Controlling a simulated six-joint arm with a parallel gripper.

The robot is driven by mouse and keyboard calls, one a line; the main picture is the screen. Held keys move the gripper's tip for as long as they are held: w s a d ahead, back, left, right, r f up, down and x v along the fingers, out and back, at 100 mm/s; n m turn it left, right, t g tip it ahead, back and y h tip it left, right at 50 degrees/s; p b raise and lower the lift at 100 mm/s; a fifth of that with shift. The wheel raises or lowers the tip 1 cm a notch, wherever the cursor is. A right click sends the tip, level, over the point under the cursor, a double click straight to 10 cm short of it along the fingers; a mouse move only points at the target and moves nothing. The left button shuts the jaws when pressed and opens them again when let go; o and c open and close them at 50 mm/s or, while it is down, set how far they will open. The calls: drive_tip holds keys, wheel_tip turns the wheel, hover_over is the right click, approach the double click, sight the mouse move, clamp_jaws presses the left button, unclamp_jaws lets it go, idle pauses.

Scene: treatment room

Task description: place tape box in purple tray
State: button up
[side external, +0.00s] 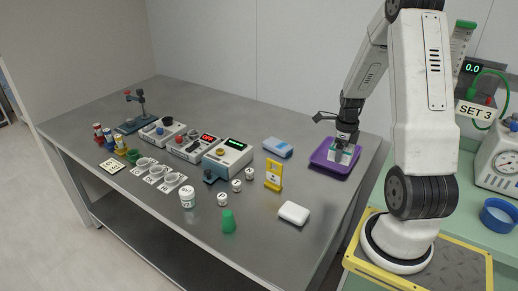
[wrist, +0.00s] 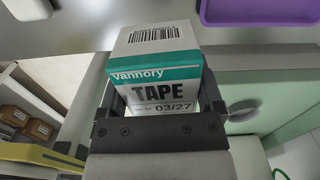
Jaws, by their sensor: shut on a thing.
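The tape box (wrist: 158,62) is white with a teal band, a barcode and the word TAPE. My gripper (side external: 342,149) is shut on it, and the wrist view shows a finger at either side of the box. In the side view the box (side external: 337,155) is small and partly hidden by the gripper. The purple tray (side external: 320,158) lies at the right end of the grey table, and the gripper and box overlap it in the picture. In the wrist view the tray (wrist: 260,12) shows at the top right, apart from the box. The height of the box above the tray is unclear.
A blue box (side external: 277,147), a yellow stand (side external: 273,175), a white block (side external: 293,213) and a green cup (side external: 228,222) stand left of the tray. Several devices and small jars fill the middle. A green side surface (side external: 475,200) lies beyond my base.

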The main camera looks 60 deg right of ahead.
drive_tip(key=shift+m, duration=0.4)
drive_tip(key=s+d, duration=0.1)
drive_tip(key=s+d+r, duration=0.1)
drive_tip(key=s, duration=0.1)
drive_tip(key=shift+s+d+r, duration=0.25)
drive_tip(key=shift+d+r, duration=0.15)
drive_tip(key=shift+w, duration=0.1)
drive_tip(key=w+d+f, duration=0.2)
drive_tip(key=d, duration=0.1)
drive_tip(key=w+d+f, duration=0.5)
drive_tip(key=d+f, duration=0.1)
drive_tip(key=shift+w+d, duration=0.15)
drive_tip(key=shift+w, duration=0.2)
drive_tip(key=shift+w+d+f, duration=0.4)
drive_tip(key=shift+d+f, duration=0.05)
drive_tip(key=shift+f, duration=0.25)
